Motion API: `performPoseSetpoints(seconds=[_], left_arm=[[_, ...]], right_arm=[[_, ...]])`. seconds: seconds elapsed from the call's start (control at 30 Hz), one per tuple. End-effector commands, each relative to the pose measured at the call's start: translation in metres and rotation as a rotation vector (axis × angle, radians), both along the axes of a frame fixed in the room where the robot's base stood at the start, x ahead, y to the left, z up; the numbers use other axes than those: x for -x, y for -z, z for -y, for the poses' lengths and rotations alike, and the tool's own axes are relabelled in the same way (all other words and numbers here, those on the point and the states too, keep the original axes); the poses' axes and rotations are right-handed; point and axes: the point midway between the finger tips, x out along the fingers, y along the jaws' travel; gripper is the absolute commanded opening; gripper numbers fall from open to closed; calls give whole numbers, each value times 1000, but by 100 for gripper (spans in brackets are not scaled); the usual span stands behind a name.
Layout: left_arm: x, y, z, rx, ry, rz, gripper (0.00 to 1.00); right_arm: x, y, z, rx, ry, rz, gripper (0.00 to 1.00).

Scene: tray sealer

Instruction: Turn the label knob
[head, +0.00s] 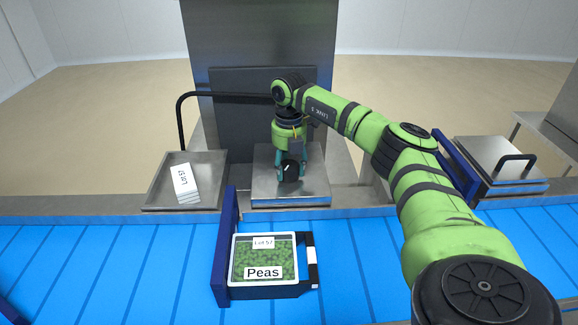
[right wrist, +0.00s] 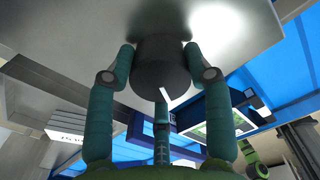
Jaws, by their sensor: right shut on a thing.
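The label knob (head: 289,170) is a black round knob with a white pointer mark, on top of a grey metal block in the middle. In the right wrist view the dark knob (right wrist: 161,65) sits between the fingers, and its white mark (right wrist: 166,95) shows. My right gripper (head: 291,172) comes down on the knob from above and is shut on it, with teal fingers on both sides. The fingers also show in the right wrist view (right wrist: 163,77). My left gripper is not in view.
A tray of peas (head: 262,258) labelled "Peas" and "Lot 57" sits in a dark blue holder on the blue conveyor (head: 130,270). A metal bin (head: 160,196) with white "LOT 57" labels (head: 185,183) stands left. A lidded metal box (head: 490,160) with a black handle stands right.

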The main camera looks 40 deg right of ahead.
Motion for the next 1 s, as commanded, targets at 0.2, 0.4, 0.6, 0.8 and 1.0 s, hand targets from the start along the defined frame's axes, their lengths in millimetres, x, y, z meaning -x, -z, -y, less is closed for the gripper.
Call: performPoseSetpoints(seconds=[0.2, 0.4, 0.6, 0.8, 1.0], left_arm=[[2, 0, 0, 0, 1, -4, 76], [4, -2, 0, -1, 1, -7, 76], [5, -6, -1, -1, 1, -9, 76], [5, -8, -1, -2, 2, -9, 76], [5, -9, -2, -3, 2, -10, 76]], right_arm=[[1, 1, 0, 0, -27, -6, 19], [1, 1, 0, 0, -120, -6, 19], [1, 1, 0, 0, -281, -8, 19], [1, 2, 0, 0, -471, -9, 19], [2, 2, 0, 0, -661, -10, 19]])
